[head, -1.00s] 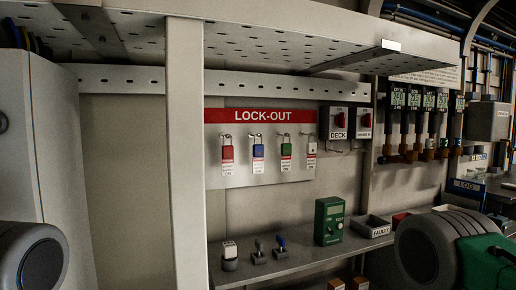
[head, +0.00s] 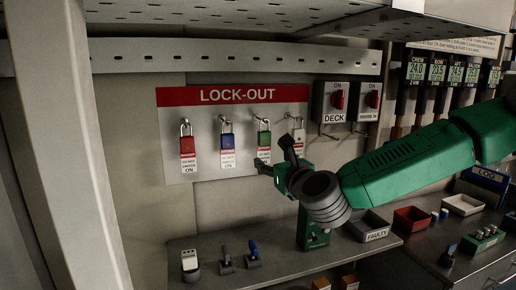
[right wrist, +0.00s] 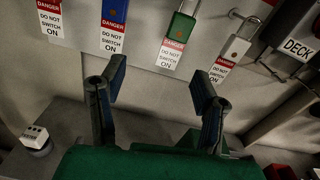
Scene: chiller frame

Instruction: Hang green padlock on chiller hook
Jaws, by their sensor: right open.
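The green padlock (head: 264,139) hangs by its shackle from a hook on the LOCK-OUT board, with a danger tag below it. It also shows at the top of the right wrist view (right wrist: 180,28). My right gripper (head: 276,157) is open and empty, just below and in front of the green padlock's tag; its fingers (right wrist: 158,80) are spread wide, apart from the padlock. Hooks stick out below the DECK switch box (head: 332,100) and the box to its right (head: 368,101); the second label is too small to read surely. My left gripper is out of view.
Red (head: 187,145), blue (head: 227,141) and white (head: 298,135) padlocks hang beside the green one. A shelf (head: 220,257) below carries stamps, a green tester (head: 313,228) and a FAULTY tray (head: 368,228). A pale post (head: 75,150) stands at left.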

